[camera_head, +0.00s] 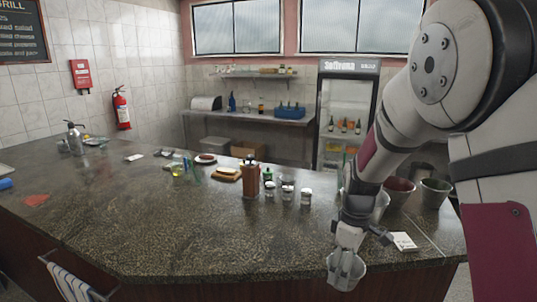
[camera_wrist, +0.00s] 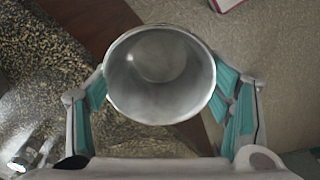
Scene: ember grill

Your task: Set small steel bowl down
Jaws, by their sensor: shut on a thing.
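The small steel bowl (camera_head: 347,274) is in my gripper (camera_head: 345,258), near the front edge of the counter at the lower right of the head view. In the wrist view the bowl (camera_wrist: 160,75) opens toward the camera and looks empty. The teal-padded fingers of my gripper (camera_wrist: 160,98) are shut on it, one on each side. The speckled dark counter (camera_head: 200,235) lies behind it in the head view. The wrist view shows the bowl across the counter's brown edge strip, apparently past the top. Its underside is hidden.
A white card (camera_head: 404,242) lies on the counter right of my gripper. Metal buckets (camera_head: 435,192) stand behind it. Shakers (camera_head: 306,196) and a brown holder (camera_head: 251,181) stand mid-counter. The counter's front left is mostly clear. A striped towel (camera_head: 76,283) hangs in front.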

